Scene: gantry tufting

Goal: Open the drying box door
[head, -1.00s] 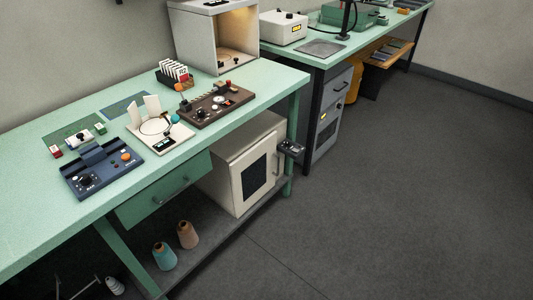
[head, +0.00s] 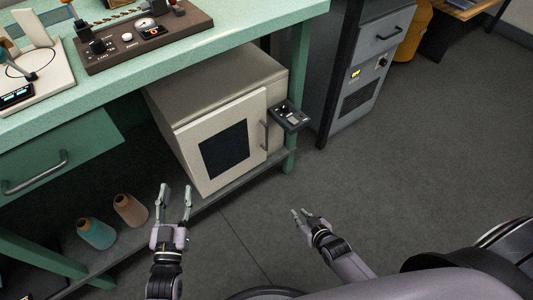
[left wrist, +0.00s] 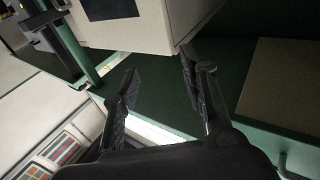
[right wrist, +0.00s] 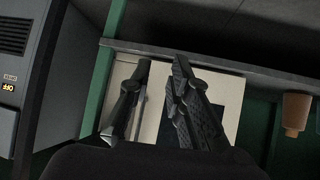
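The drying box (head: 215,85) is a cream cabinet on the low shelf under the green table. Its door (head: 188,160) has a dark window, looks shut, and carries an upright grey handle (head: 264,136) at its right edge. My left gripper (head: 174,190) is open and empty, in front of and below the door's left part. My right gripper (head: 301,212) is open with a narrower gap, empty, in front of the box and to the right of the handle. The door also shows in the left wrist view (left wrist: 160,28) and, behind the fingers, in the right wrist view (right wrist: 150,120).
A small control panel (head: 289,116) juts out by the table leg, right of the handle. A green drawer (head: 60,150) hangs left of the box. Teal (head: 95,232) and tan (head: 130,209) cones stand on the shelf. A grey cabinet (head: 370,65) stands right. Floor in front is clear.

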